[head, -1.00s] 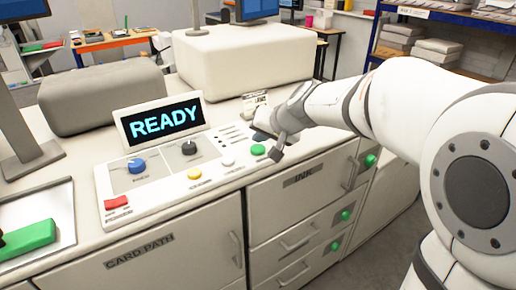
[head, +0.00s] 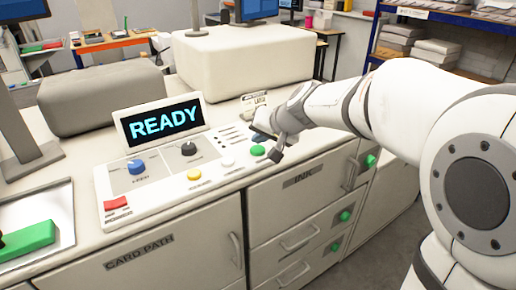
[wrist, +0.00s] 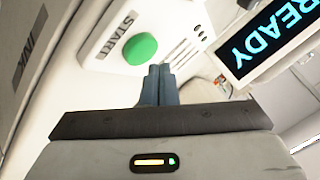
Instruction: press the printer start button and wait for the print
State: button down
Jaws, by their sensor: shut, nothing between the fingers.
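The green start button (head: 257,150) is at the right end of the printer's control panel (head: 150,182). In the wrist view the green button (wrist: 140,48) sits beside the word START. The display (head: 163,122) reads READY, and it also shows in the wrist view (wrist: 268,38). My gripper (head: 276,155) is close to the button, just right of it in the head view. In the wrist view my gripper's fingers (wrist: 160,70) are together, with their tips just beside the button's edge. I cannot tell whether they touch it.
The panel also holds a red button (head: 116,203), a yellow button (head: 194,174), a white button (head: 228,162), a blue knob (head: 136,166) and a black knob (head: 189,148). A tray (head: 62,200) with a green block (head: 28,238) is at the left. Drawers (head: 300,237) are below the arm.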

aim_at(260, 151)
jog(key=shift+f, duration=0.2)
dwell(0.5)
jog(key=shift+f+b, duration=0.3)
jog(key=shift+b, duration=0.4)
jog(key=shift+f+b, duration=0.3)
jog(key=shift+b, duration=0.15)
dwell(0.6)
jog(key=shift+r+p, duration=0.45)
jog(key=shift+r, duration=0.35)
jog(key=shift+r+p, duration=1.7)
jog(key=shift+r, duration=0.8)
dwell(2.2)
